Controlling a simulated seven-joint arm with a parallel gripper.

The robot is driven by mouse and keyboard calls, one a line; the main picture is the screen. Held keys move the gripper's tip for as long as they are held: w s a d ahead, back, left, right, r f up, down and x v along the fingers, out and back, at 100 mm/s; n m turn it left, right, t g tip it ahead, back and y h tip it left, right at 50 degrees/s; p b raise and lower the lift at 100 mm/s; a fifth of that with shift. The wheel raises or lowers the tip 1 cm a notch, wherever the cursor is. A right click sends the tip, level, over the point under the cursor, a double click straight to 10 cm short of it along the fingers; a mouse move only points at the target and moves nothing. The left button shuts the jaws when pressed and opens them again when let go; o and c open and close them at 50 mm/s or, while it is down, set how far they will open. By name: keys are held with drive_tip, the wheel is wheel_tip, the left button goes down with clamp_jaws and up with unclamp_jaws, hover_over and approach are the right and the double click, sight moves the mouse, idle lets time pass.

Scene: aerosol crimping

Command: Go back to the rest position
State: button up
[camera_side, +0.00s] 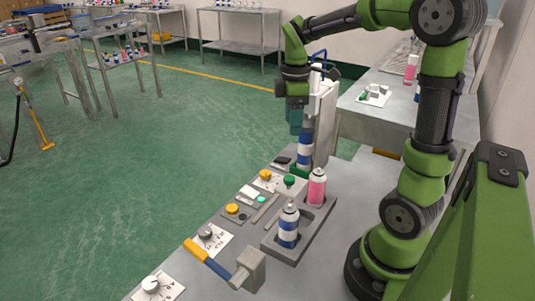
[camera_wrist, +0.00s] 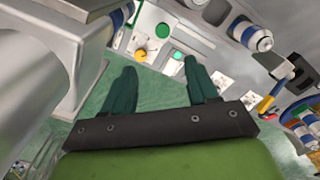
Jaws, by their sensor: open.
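My gripper (camera_side: 296,122) hangs beside the upright grey-white crimping machine (camera_side: 322,110). In the wrist view my gripper (camera_wrist: 160,78) has its two dark teal fingers wide apart with nothing between them. A blue-and-white can (camera_side: 304,152) stands upright at the machine, just below the fingers in the side view; whether they touch it is unclear there. The grey holder (camera_side: 272,246) carries a pink can (camera_side: 317,188) and another blue-and-white can (camera_side: 288,228), both upright.
The bench front has yellow buttons (camera_side: 232,209), a green knob (camera_side: 289,180), dials (camera_side: 206,233) and a yellow-handled lever (camera_side: 208,258). A side bench (camera_side: 385,110) is at the right. Open green floor (camera_side: 150,170) lies to the left.

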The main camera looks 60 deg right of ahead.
drive_tip(key=s+a+r+m+t+y, duration=0.1)
drive_tip(key=s+a+m+t, duration=0.2)
drive_tip(key=a+m, duration=0.3)
drive_tip(key=s+a+r+m+t+y, duration=0.1)
drive_tip(key=s+a+m+t, duration=0.3)
drive_tip(key=a, duration=0.6)
drive_tip(key=shift+s+a+r+m, duration=0.3)
drive_tip(key=shift+r+m, duration=0.2)
drive_tip(key=shift+m, duration=0.4)
